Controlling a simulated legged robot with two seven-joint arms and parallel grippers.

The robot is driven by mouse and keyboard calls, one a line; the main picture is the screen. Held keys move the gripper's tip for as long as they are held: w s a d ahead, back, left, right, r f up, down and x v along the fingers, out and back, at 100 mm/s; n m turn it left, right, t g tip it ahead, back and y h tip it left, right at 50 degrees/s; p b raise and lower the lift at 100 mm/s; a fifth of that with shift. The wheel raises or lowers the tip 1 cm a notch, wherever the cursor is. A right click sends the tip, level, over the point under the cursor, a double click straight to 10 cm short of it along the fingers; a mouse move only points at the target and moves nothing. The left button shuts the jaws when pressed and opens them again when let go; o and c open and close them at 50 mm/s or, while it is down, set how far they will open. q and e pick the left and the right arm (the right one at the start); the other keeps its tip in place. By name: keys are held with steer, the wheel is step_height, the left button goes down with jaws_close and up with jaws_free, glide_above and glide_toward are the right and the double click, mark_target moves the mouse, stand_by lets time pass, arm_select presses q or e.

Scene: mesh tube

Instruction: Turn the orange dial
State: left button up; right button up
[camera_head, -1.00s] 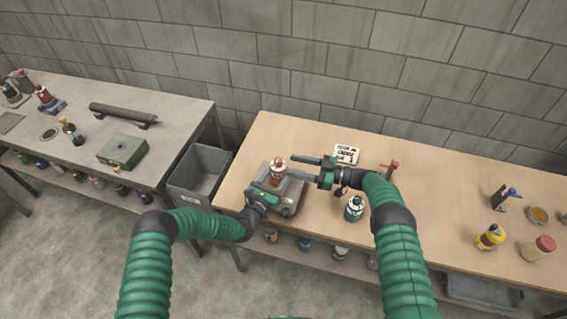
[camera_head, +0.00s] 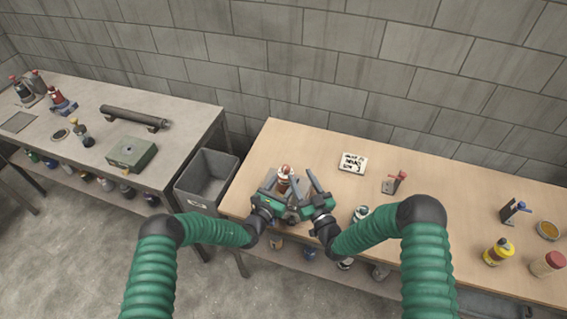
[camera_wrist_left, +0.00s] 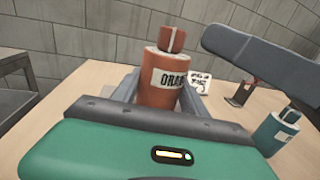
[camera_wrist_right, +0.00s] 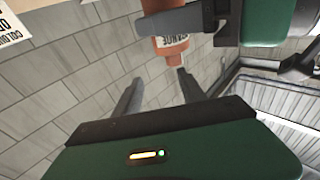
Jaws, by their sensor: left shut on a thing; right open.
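The orange dial is an upright orange cylinder (camera_wrist_left: 158,85) lettered "ORA…" with a white band and a red-orange, white-marked knob (camera_wrist_left: 171,39) on top. In the head view its top (camera_head: 285,172) shows at the near left of the wooden table. My left gripper (camera_head: 274,190) is shut around the cylinder, with a finger on either side in the left wrist view. My right gripper (camera_head: 301,187) is open and close to the dial's right side. In the right wrist view its fingers (camera_wrist_right: 158,95) are spread, with the dial (camera_wrist_right: 165,50) beyond their tips; contact cannot be seen.
A teal bottle (camera_wrist_left: 278,132) stands to the right of the dial. A lettered white card (camera_head: 352,162) and a red-topped stand (camera_head: 395,182) are behind. A grey bin (camera_head: 207,178) stands between the tables.

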mark_target(286, 169)
steer(key=w+a+h, duration=0.1)
steer(key=w+a, duration=0.5)
steer(key=w, duration=0.1)
steer(key=shift+w+a+f+g, duration=0.15)
steer(key=shift+w+f+g, duration=0.2)
steer(key=shift+f+g, duration=0.1)
jaws_close()
